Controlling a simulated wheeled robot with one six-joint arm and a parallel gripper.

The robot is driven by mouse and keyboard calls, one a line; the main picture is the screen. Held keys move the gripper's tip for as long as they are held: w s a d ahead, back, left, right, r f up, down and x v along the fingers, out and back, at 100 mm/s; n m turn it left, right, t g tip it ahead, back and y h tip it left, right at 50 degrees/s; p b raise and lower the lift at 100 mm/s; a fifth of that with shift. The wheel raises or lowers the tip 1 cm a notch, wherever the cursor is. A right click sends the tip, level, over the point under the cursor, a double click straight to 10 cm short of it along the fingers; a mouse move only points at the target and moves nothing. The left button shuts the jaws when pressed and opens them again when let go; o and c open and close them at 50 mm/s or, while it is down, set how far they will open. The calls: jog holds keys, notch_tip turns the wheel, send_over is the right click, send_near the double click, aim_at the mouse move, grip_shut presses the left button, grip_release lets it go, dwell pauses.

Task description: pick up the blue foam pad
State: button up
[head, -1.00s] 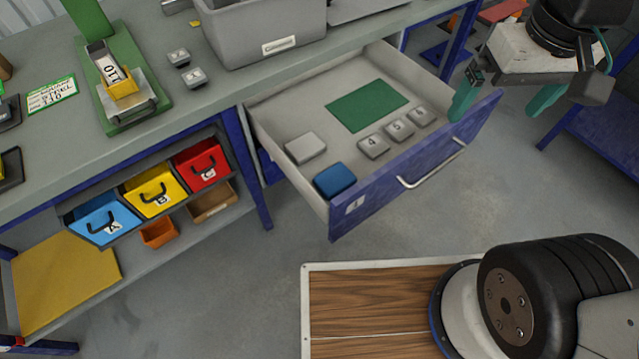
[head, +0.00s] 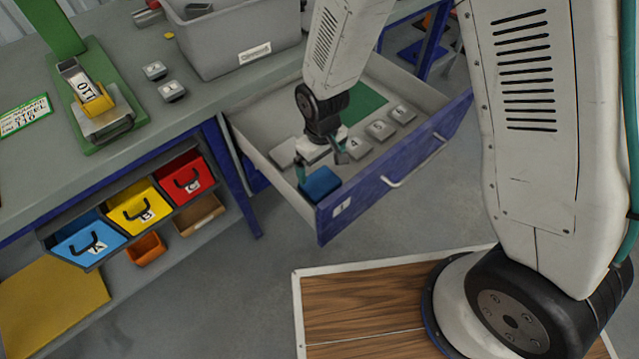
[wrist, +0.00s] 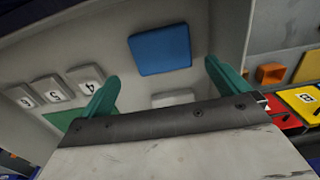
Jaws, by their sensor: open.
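The blue foam pad (head: 320,185) lies in the open drawer, in its front left corner near the blue drawer front (head: 400,170). My gripper (head: 320,170) is over that end of the drawer, just above or beside the pad; the exact height is hard to tell. In the wrist view the whole pad (wrist: 160,50) shows beyond the two green fingertips, and the gap between my gripper's fingers (wrist: 160,82) is empty. The fingers are wide apart and not touching the pad.
A light grey block (head: 284,153) lies close to the pad. Numbered grey blocks (head: 379,130) and a green mat (head: 366,102) lie further right in the drawer. The drawer walls surround my gripper. A grey bin (head: 235,45) stands on the bench behind.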

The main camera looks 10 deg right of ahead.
aim_at(321, 183)
notch_tip(321, 183, down, 8)
jog(key=shift+s+f, duration=0.15)
jog(key=c, duration=0.7)
